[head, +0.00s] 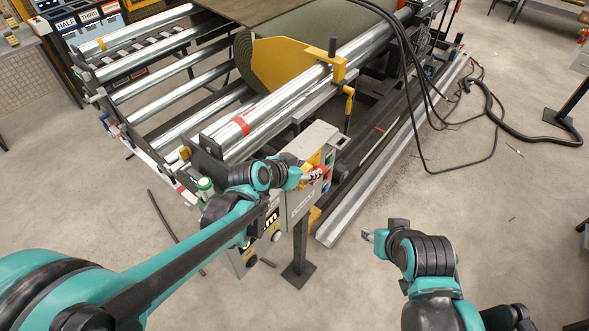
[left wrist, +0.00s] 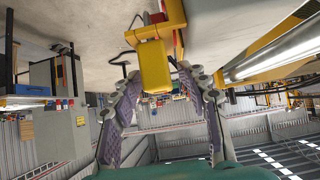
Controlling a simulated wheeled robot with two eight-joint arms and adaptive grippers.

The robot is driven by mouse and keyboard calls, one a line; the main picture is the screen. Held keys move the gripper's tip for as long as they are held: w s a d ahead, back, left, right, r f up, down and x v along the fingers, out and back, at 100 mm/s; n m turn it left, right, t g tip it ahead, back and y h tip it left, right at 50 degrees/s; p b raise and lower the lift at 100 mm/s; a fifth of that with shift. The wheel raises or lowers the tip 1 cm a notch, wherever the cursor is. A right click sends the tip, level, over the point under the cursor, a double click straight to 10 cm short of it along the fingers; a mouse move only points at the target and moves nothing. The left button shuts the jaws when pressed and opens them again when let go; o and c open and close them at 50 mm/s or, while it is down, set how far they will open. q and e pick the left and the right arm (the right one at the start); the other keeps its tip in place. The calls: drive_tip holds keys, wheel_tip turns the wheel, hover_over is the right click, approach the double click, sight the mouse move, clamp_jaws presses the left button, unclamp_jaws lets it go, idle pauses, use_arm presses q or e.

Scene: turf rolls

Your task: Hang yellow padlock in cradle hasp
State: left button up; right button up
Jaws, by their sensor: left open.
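In the left wrist view a yellow block (left wrist: 155,65), possibly the padlock, stands between and just beyond the tips of my left gripper (left wrist: 157,80). The fingers are open, one on each side of it; I cannot tell whether they touch it. A yellow part with red (left wrist: 168,14) is behind the block. In the head view my left gripper (head: 299,174) is at the grey control box (head: 298,205), beside a red-and-white piece (head: 315,174). No shackle or hasp can be made out clearly. My right gripper (head: 370,235) is low over the floor, its fingers too small to judge.
The roller frame (head: 160,85) with a green turf roll (head: 310,35) and yellow side plate (head: 275,65) fills the upper middle. Black cables (head: 425,90) hang at its right. A post (head: 299,250) carries the box. Floor at the right is mostly clear.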

use_arm(q)
drive_tip(key=v, duration=0.9)
idle(0.3)
